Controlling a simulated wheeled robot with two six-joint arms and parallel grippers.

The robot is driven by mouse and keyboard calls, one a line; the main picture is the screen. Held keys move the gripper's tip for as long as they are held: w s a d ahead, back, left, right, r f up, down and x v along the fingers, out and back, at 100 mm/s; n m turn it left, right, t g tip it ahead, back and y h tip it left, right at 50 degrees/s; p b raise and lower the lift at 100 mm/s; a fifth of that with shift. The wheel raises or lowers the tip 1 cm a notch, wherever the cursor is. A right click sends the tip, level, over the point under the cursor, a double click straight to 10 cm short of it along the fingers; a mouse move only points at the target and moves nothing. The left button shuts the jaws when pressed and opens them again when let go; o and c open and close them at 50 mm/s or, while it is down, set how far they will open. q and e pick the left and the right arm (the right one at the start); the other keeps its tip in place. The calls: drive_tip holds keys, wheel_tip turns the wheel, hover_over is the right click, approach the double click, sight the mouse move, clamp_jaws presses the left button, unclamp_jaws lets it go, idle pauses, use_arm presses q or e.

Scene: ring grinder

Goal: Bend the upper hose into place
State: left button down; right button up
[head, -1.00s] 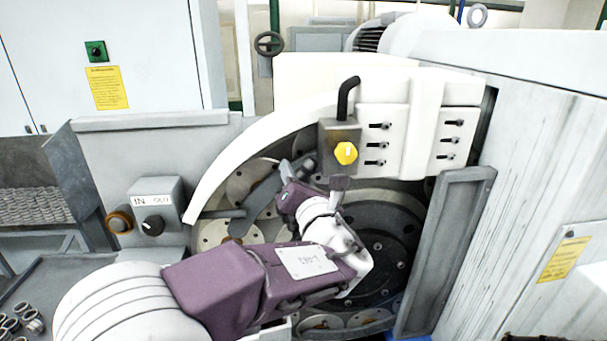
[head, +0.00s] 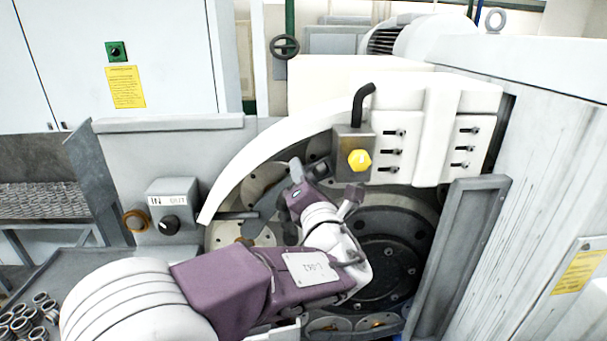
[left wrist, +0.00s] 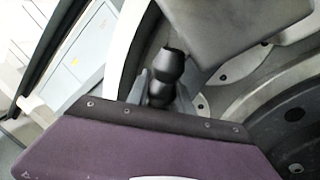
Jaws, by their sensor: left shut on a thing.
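The black segmented upper hose (left wrist: 172,65) shows in the left wrist view between my left gripper's fingers (left wrist: 163,92), below a grey box. In the head view my left gripper (head: 297,172) is in front of the wheel discs, left of and slightly below the box with the yellow knob (head: 359,160). It is shut on the hose. My gripper and wrist hide most of the hose in the head view, so I cannot tell its full bend. My right gripper is not in view.
A white curved guard (head: 270,150) arches above the wheel discs. A grey door frame (head: 462,255) stands to the right. A control box (head: 172,200) marked IN and OUT is at the left. Several metal rings (head: 28,315) lie on the tray at lower left.

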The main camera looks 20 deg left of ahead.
use_arm(q)
drive_tip(key=c, duration=1.4)
unclamp_jaws()
drive_tip(key=shift+r, duration=0.15)
drive_tip(key=shift+o, duration=1.4)
drive_tip(key=shift+w+a, duration=0.15)
drive_tip(key=b+v, duration=0.3)
drive_tip(key=v, duration=0.6)
drive_tip(key=shift+f, duration=0.25)
